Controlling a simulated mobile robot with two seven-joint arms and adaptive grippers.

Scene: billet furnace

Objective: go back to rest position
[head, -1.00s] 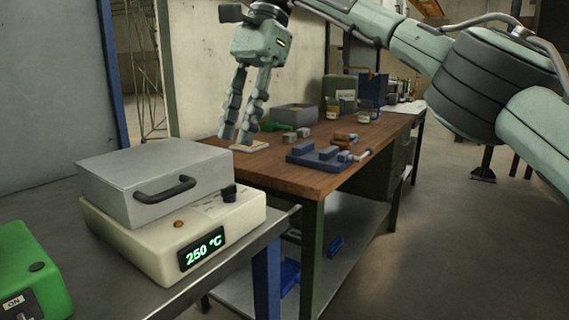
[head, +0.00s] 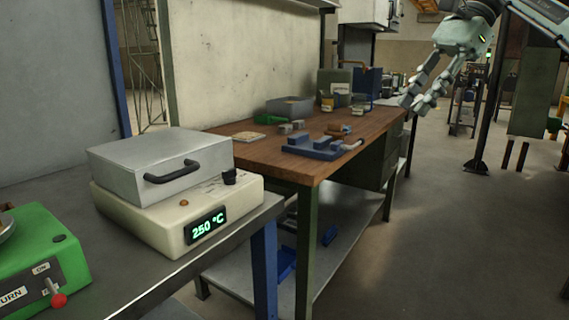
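My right gripper (head: 412,105) is at the upper right, over the far right end of the wooden workbench (head: 240,152). Its two ridged fingers point down and left with a gap between them, and I see nothing held. Its arm comes in from the upper right edge. My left gripper is not in view. The furnace (head: 178,220) stands on the near metal table at the left. Its grey lid (head: 125,168) with a black handle is down, and its display reads 250 °C.
A green control box (head: 40,235) with a red-tipped lever is at lower left. A blue vise-like fixture (head: 308,152), small blocks (head: 292,127), a grey bin (head: 290,106) and a light pad (head: 247,136) are on the workbench.

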